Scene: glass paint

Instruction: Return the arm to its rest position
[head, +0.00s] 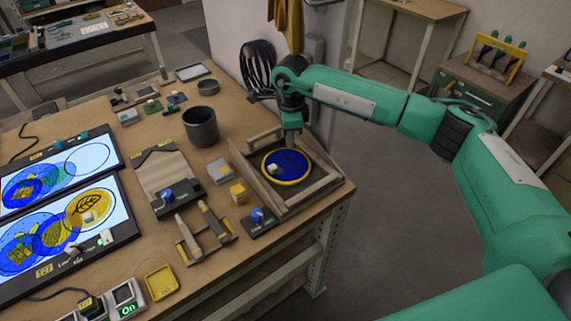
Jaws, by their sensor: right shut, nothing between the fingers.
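My right arm, green, comes in from the right and reaches over the right part of the table. My right gripper (291,139) points down over a wooden tray (325,181) and is shut with nothing in it. Under it, in the tray, lies a round blue disc with a yellow rim (287,168). A small light piece sits near the disc's left side. The fingertips are at the disc's far edge; I cannot tell whether they touch it. My left gripper is not in view.
A dark cup (201,126) stands left of the tray. Grey and yellow blocks (238,193), wooden-handled tools (215,222) and a yellow dish (161,281) lie nearby. Lit panels (62,235) with coloured circles fill the table's left. The floor right of the table is clear.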

